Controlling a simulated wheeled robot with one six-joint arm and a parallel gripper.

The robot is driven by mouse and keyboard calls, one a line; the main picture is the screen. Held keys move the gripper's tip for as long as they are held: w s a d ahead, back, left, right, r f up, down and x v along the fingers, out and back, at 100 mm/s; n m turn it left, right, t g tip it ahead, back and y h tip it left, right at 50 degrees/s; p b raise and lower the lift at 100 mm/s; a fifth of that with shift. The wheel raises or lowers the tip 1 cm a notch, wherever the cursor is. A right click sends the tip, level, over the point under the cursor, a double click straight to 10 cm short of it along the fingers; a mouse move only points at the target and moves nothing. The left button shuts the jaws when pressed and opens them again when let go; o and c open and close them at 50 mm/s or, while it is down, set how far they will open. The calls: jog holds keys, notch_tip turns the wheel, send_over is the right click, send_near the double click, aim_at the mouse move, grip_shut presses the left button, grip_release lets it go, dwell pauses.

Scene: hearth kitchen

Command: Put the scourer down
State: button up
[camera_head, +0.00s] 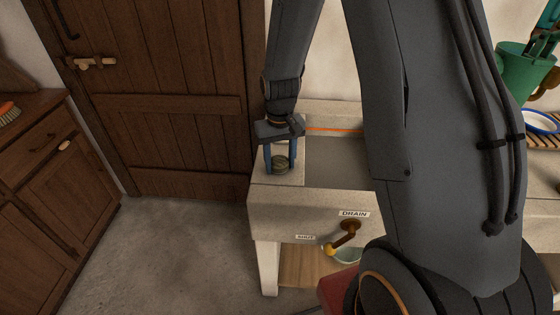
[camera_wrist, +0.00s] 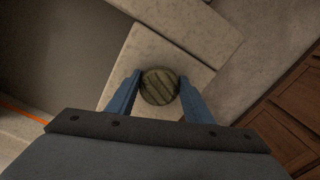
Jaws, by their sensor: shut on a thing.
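The scourer (camera_head: 281,164) is a small round greenish-grey pad with stripes. My gripper (camera_head: 280,168) has its blue fingers shut on it, one on each side, over the pale stone ledge at the left end of the sink (camera_head: 264,208). In the wrist view the scourer (camera_wrist: 159,87) sits between the two fingertips (camera_wrist: 159,85), with the pale ledge (camera_wrist: 150,50) under it. I cannot tell whether the scourer touches the ledge or is held just above it.
The sink front has a yellow-handled drain lever (camera_head: 343,238) and a DRAIN label. A wooden door (camera_head: 165,110) stands behind at the left. A wooden cabinet (camera_head: 50,170) with a brush (camera_head: 8,112) is at far left. A green pot (camera_head: 522,72) stands at right. The floor (camera_head: 170,250) is clear.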

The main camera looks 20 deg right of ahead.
aim_at(281, 162)
jog(key=o, duration=1.2)
jog(key=shift+f, duration=0.1)
notch_tip(281, 162, up, 12)
jog(key=b, duration=0.2)
jog(key=shift+t, duration=0.4)
jog(key=s+f, duration=0.1)
jog(key=s, duration=0.4)
jog(key=s+f, duration=0.1)
jog(key=s, duration=0.5)
jog(key=s+f, duration=0.1)
jog(key=s, duration=0.4)
jog(key=shift+s+f, duration=0.1)
jog(key=shift+s, duration=0.15)
